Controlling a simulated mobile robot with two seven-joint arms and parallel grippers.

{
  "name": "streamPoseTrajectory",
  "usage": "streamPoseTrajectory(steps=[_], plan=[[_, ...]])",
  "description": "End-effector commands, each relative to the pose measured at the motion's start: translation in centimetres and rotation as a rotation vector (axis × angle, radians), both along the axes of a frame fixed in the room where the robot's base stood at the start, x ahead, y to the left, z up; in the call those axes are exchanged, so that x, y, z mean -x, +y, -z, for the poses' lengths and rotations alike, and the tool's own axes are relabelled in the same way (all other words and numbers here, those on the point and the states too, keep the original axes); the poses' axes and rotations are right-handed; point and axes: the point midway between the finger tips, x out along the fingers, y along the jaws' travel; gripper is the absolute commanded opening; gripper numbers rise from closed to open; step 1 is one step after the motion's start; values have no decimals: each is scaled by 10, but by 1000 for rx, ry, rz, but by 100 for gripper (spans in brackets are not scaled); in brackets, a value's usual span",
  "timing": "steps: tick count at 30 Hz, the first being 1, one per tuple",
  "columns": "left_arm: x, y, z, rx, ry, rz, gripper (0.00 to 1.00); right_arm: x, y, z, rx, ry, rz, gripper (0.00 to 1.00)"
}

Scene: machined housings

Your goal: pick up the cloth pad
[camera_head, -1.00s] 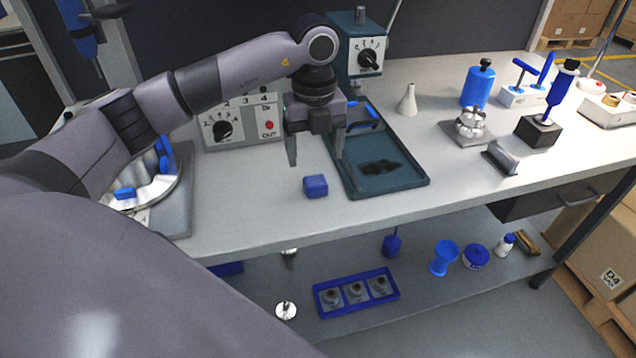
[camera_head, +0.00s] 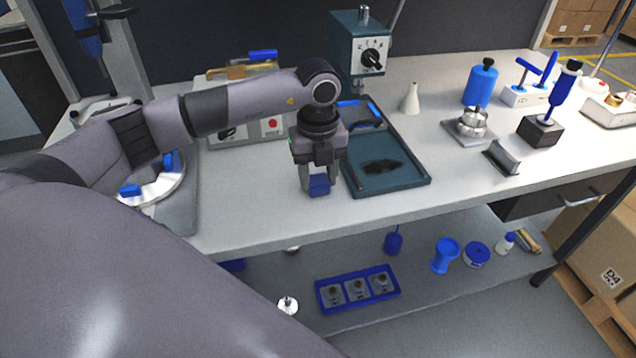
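The cloth pad, seen as a small blue block (camera_head: 319,186), is on the bench top left of the teal tray, near the front edge. My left gripper (camera_head: 320,182) points down over it, with one finger on each side. The fingers have come in close and appear to touch the pad's sides. The pad's upper part is partly hidden by the gripper, and I see no clear lift off the bench. My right gripper is not in view.
The teal tray (camera_head: 408,186) with a dark patch stands just right of the gripper. A control box (camera_head: 272,128) is behind my arm. A white cone (camera_head: 410,99) and a blue bottle (camera_head: 480,83) stand further right. The bench front is clear.

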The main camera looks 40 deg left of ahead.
Motion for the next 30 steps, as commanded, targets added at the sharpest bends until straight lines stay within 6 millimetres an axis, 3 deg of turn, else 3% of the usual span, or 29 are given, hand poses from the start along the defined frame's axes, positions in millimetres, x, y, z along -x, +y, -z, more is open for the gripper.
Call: streamPoseTrajectory(steps=[8,14,17,27,30], plan=[[0,0,-3,1,-1,0,17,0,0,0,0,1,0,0],[-1,0,-22,1,-4,-1,17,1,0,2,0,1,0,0],[-2,0,-42,2,-6,-1,17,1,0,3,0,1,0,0],[-1,-1,-146,2,-7,0,17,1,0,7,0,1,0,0],[-1,0,-168,0,-5,-2,17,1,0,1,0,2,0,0]])
